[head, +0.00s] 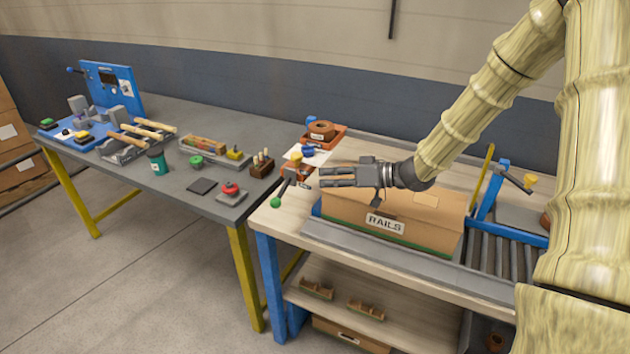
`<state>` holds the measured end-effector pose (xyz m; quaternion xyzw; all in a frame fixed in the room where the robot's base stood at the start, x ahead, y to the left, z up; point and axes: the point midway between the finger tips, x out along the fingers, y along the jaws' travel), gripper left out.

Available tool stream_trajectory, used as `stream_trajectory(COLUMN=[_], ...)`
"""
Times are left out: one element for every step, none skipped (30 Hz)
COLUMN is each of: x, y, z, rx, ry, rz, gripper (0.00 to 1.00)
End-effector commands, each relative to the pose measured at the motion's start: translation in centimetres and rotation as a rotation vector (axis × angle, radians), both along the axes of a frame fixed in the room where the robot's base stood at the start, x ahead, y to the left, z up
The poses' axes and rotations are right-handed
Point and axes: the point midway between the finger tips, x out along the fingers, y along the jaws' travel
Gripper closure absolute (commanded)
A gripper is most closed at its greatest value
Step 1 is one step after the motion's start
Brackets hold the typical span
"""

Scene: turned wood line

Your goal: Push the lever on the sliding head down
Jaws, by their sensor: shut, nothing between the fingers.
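An orange-red head (299,174) stands at the left end of the light wood bench, partly hidden behind my gripper. A lever with a green ball knob (275,202) sticks out from it, slanting down to the left over the bench edge. I take this to be the sliding head, but its parts are small. My gripper (322,177) is shut and empty. It points left, above the left end of the cardboard box, and its tips are just right of the head. I cannot tell whether they touch it.
A cardboard box marked RAILS (385,223) stands below my gripper. A blue post with a yellow-knobbed handle (530,180) and rollers are at right. The grey bench (205,187) at left holds several tools and a red button. The floor in front is clear.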

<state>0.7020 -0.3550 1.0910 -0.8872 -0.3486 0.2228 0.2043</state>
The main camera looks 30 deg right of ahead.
Motion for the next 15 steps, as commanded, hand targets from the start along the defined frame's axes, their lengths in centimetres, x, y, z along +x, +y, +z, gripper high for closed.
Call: stream_trajectory(x=[0.3, 0.6, 0.9, 1.2, 1.5, 1.8, 2.1, 2.4, 2.7, 2.9, 3.2, 3.5, 3.8, 4.0, 4.4], y=[0.4, 0.7, 1.1, 1.4, 1.7, 2.0, 2.3, 2.6, 3.0, 3.2, 3.5, 3.9, 4.1, 4.4, 4.8], z=[-0.1, -0.2, -0.4, -0.4, -0.5, -0.7, -0.8, -0.8, -1.0, -1.1, -1.2, -1.3, -1.4, -1.5, -1.6], rx=[0.000, 0.000, 0.001, 0.000, 0.001, 0.000, 0.000, 0.000, 0.000, 0.000, 0.000, 0.000, 0.000, 0.000, 0.000], ry=[0.001, 0.003, 0.003, 0.003, 0.002, 0.003, 0.002, 0.002, 0.003, 0.004, 0.003, 0.003, 0.002, 0.002, 0.002], rz=[0.000, 0.001, 0.000, 0.001, 0.000, 0.001, 0.001, 0.001, 0.000, -0.001, 0.001, 0.001, 0.001, 0.001, -0.001], gripper=[1.00, 1.00, 1.00, 1.00, 1.00, 1.00, 1.00, 1.00, 1.00, 1.00, 1.00, 1.00, 1.00, 1.00, 1.00])
